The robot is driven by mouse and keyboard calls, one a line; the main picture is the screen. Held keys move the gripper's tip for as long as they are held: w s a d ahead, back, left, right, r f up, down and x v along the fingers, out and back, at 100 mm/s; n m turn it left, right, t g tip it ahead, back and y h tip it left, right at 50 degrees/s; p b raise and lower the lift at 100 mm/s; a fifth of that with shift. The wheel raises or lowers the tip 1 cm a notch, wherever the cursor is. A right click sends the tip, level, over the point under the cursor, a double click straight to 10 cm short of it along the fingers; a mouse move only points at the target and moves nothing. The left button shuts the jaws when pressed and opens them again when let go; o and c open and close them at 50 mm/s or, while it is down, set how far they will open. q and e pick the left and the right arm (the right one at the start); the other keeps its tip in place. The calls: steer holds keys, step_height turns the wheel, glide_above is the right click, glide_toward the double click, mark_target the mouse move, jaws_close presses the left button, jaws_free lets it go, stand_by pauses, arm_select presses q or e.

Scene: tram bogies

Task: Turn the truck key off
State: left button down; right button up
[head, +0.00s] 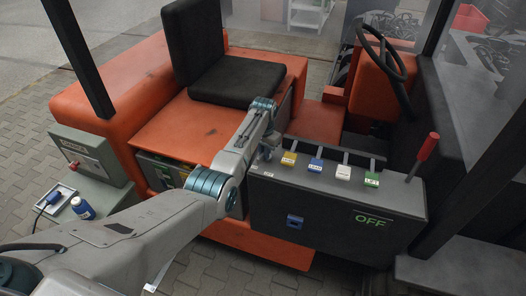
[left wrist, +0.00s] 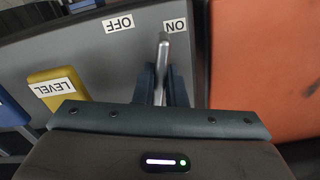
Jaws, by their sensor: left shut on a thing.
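The truck key (left wrist: 162,62) is a thin metal bar on the grey panel in the left wrist view. Its far end points at the ON label (left wrist: 175,26); the OFF label (left wrist: 118,23) is to its left. My left gripper (left wrist: 162,84) is shut on the key, one dark blue finger on each side. In the head view my left gripper (head: 267,152) is at the left end of the dark control box (head: 335,213), and the key is hidden there. My right gripper is not in view.
A yellow LEVEL lever (left wrist: 58,90) stands close beside the key. More labelled levers, with a green LIFT one (head: 372,180), and a red-handled lever (head: 427,148) line the box. The orange truck body (head: 130,80) and black seat (head: 235,82) are behind.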

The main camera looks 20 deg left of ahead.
arm_select(q)
steer(key=shift+d+n, duration=0.15)
steer(key=shift+n, duration=0.6)
steer(key=shift+d+n, duration=0.15)
steer(key=shift+n, duration=0.6)
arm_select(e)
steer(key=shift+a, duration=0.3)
arm_select(q)
steer(key=c, duration=1.5)
jaws_free()
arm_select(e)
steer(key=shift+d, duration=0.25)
arm_select(q)
steer(key=shift+r, duration=0.1)
